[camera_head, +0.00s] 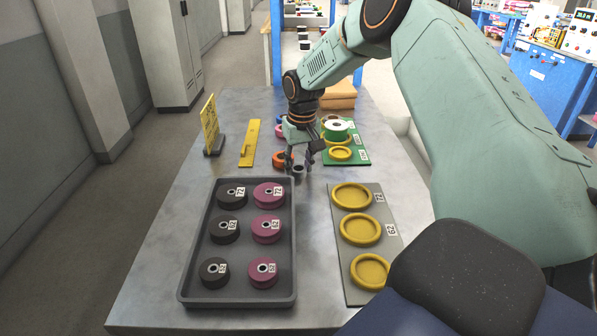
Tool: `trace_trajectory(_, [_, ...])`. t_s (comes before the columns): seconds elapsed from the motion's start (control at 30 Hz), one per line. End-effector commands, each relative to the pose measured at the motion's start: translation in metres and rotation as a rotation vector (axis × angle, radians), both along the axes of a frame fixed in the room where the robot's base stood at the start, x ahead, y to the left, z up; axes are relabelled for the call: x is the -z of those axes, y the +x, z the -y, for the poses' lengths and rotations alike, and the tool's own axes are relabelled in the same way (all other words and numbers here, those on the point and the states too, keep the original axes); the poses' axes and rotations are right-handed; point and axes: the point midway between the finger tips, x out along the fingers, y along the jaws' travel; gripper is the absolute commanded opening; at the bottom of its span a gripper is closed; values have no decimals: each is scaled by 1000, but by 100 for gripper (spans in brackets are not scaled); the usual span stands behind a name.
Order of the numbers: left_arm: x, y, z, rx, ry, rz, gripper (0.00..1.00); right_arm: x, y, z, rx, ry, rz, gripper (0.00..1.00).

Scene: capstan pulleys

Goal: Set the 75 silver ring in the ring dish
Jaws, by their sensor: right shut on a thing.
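My right gripper (300,162) points down over the middle of the table, beyond the dark tray. Its fingers are shut on a small grey ring (298,170), which looks like the silver ring; its number is too small to read. The ring is low, close to the table top; I cannot tell if it touches. I cannot tell which is the ring dish. My left gripper is not in view.
A dark tray (184,262) with several black and purple pulleys stands at the front left. An orange ring (280,158) lies just left of the gripper. A yellow bar (249,143) and an upright yellow plate (210,125) are at the back left. The table's left strip is clear.

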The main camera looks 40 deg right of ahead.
Motion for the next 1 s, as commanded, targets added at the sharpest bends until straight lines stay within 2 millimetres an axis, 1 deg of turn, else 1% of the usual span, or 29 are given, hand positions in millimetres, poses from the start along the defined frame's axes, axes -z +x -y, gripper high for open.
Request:
trace_trajectory(0.23, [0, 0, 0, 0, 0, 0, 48, -2, 1, 0, 0, -1, 3, 0])
trace_trajectory(0.33, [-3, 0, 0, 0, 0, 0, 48, -10, 1, 0, 0, 0, 4, 0])
trace_trajectory(0.43, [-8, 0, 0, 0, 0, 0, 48, -26, 1, 0, 1, 0, 5, 0])
trace_trajectory(0.6, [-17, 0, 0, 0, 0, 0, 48, -61, 1, 0, 0, -1, 5, 0])
trace_trajectory(0.7, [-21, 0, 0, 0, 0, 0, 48, -79, 1, 0, 0, -1, 5, 0])
trace_trajectory(0.83, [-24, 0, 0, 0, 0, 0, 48, -94, 1, 0, 0, 0, 4, 0])
trace_trajectory(1.0, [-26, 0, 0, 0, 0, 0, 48, -101, 1, 0, 0, 0, 1, 0])
